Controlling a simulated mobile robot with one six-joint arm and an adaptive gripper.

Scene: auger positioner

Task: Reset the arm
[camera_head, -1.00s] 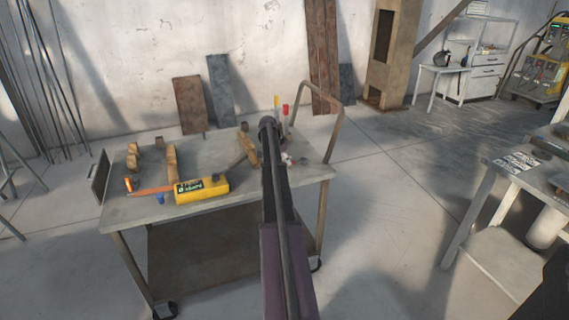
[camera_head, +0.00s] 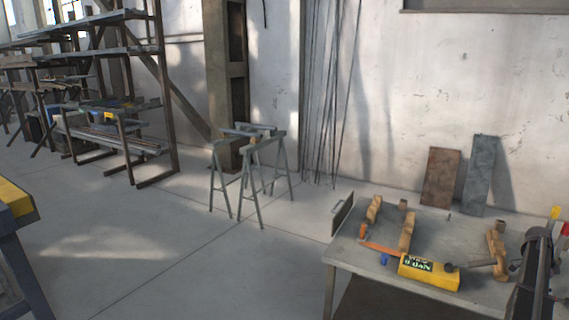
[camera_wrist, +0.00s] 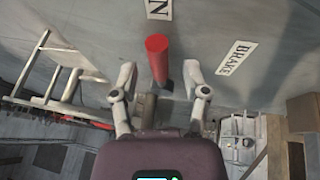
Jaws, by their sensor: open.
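My gripper (camera_wrist: 161,76) shows in the wrist view with its two grey fingers spread apart and nothing clasped. A red cylindrical handle (camera_wrist: 157,55) appears between the fingertips in the picture; I cannot tell how far beyond them it is. It stands out from a grey surface (camera_wrist: 110,25) bearing a white "BRAKE" label (camera_wrist: 237,58) and another partly cut-off label. In the head view my arm crosses the lower right corner, over the right part of a metal cart (camera_head: 345,255). My gripper cannot be made out there.
On the cart lie a yellow box (camera_head: 428,272), wooden tools and small parts. Grey trestles (camera_head: 248,170) stand left of it. A metal rack (camera_head: 120,100) is at the far left, a yellow-topped bench (camera_head: 14,205) at the left edge. The floor between is clear.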

